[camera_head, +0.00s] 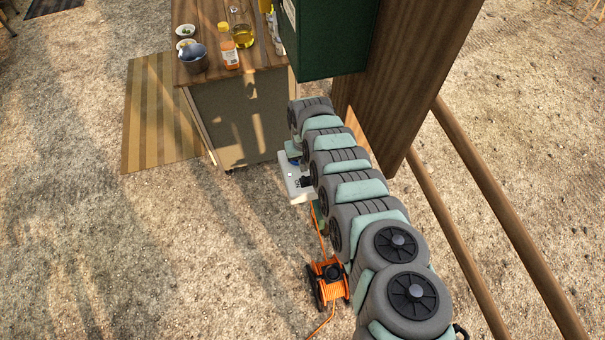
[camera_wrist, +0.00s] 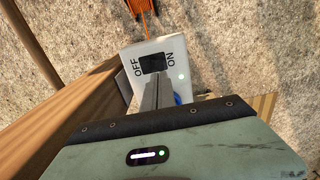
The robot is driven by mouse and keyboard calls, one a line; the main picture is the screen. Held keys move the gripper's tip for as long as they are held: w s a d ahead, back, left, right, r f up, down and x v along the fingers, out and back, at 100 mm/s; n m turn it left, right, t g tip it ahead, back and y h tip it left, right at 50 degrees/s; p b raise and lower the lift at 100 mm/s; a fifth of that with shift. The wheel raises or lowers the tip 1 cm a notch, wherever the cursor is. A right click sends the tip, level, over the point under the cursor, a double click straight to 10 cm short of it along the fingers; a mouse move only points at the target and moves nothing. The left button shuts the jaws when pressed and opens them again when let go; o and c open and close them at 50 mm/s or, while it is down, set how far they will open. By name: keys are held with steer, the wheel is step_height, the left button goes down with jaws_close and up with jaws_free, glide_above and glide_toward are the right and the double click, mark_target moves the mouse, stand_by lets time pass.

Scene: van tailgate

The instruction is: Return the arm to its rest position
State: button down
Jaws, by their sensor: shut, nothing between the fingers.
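My arm reaches from the lower right of the head view toward a white switch box (camera_head: 296,184). In the wrist view the switch box (camera_wrist: 181,52) shows OFF and ON labels, a dark rocker (camera_wrist: 153,63) and a small green light. My gripper (camera_wrist: 158,80) is shut and empty, its fingertips overlapping the lower side of the rocker in the picture. I cannot tell whether they touch it. In the head view the fingers are hidden by the arm.
A wooden post (camera_head: 405,85) and dark green cabinet (camera_head: 330,35) stand close beside the arm. An orange cable reel (camera_head: 331,285) sits on the ground below. A counter (camera_head: 207,78) with bottles and bowls stands behind. Gravel to the left is open, with a striped mat (camera_head: 157,120).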

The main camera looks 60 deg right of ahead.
steer(key=shift+r+p, duration=0.6)
steer(key=shift+r, duration=0.2)
